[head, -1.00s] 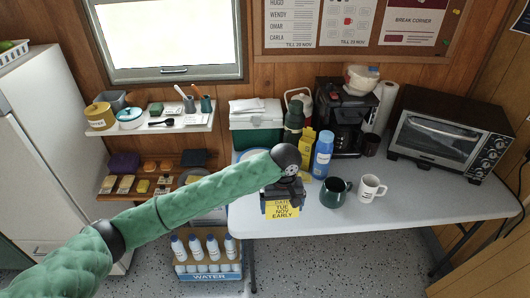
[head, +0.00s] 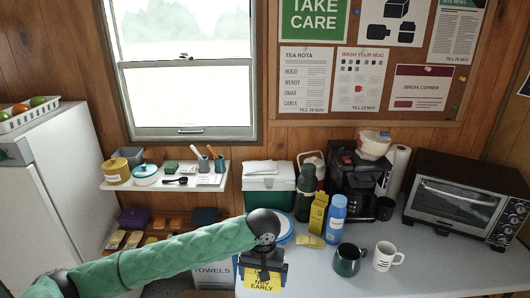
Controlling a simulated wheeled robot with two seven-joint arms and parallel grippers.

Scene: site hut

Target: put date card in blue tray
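The yellow date card (head: 262,280) with dark print hangs at my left gripper (head: 262,268), in the lower middle of the head view. The gripper's dark fingers appear shut on its upper part, at the table's front left. The lower part of the card is near the picture's bottom edge. I cannot make out a blue tray for certain. A round light-blue rim (head: 287,224) shows behind my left wrist, mostly hidden by it. My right gripper is not in view.
The table (head: 420,265) holds a green mug (head: 347,260), a white mug (head: 386,256), a blue bottle (head: 335,219), a yellow carton (head: 318,212), a coffee maker (head: 352,185) and a toaster oven (head: 465,198). A wall shelf (head: 215,182) and a fridge (head: 50,205) stand left.

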